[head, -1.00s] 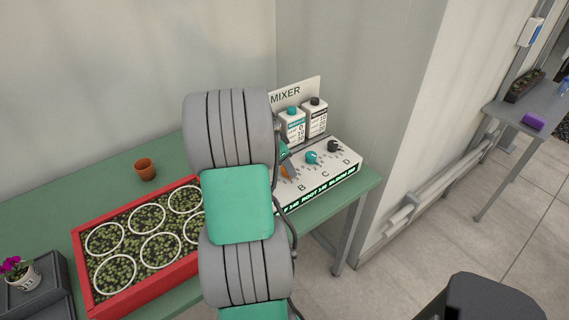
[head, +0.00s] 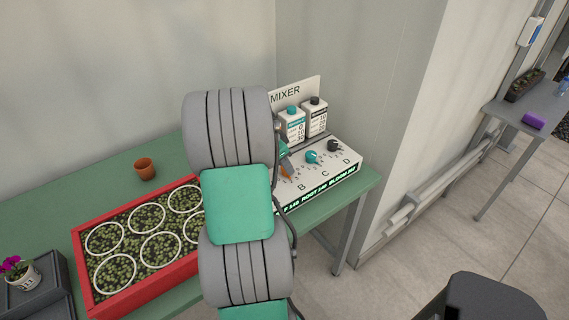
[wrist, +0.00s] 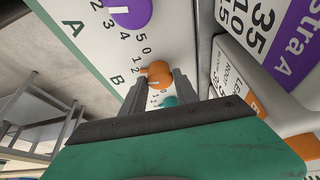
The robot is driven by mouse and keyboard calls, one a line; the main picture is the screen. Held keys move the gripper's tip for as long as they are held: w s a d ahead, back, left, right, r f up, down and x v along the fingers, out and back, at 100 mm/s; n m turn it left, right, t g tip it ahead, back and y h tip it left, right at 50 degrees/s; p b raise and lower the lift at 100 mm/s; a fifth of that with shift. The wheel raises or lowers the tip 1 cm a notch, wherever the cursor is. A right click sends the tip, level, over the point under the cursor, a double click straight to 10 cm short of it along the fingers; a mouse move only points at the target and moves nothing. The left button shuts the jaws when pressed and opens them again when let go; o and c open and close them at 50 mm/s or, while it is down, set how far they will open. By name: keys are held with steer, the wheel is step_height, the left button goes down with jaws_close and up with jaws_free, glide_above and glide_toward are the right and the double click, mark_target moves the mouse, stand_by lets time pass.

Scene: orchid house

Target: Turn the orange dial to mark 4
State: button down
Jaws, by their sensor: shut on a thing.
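The orange dial (wrist: 157,71) sits on the white mixer panel (wrist: 98,35) near the letter B. In the wrist view my gripper (wrist: 159,79) is shut on it, with one finger on each side. A pale pointer line shows on the dial, but the fingers hide part of its scale, and I cannot tell which mark it points to. In the head view my arm hides most of the gripper, and only a sliver of the orange dial (head: 286,169) shows beside it.
A purple dial (wrist: 130,11) and a teal dial (wrist: 170,101) flank the orange one. A black dial (head: 333,146) is farther right. Bottles (head: 315,116) stand behind the panel. A red tray (head: 152,284) and terracotta pot (head: 145,169) are on the green table.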

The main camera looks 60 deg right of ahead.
steer(key=shift+s+f+n+t+b, duration=0.15)
steer(key=shift+n+t+b, duration=0.15)
steer(key=shift+n+b, duration=0.5)
steer(key=n+b, duration=0.1)
steer(key=n, duration=0.1)
steer(key=n+t+b, duration=0.1)
steer(key=n, duration=0.1)
steer(key=shift+s+n+t+h, duration=0.2)
steer(key=shift+n+t+h, duration=0.1)
steer(key=n+t, duration=0.1)
steer(key=n, duration=0.2)
steer(key=shift+s+b, duration=0.15)
steer(key=shift+b, duration=0.25)
steer(key=shift+n+t, duration=0.7)
steer(key=shift+n, duration=0.9)
steer(key=shift+y, duration=0.4)
steer(key=c, duration=0.9)
jaws_free()
steer(key=shift+c, duration=0.2)
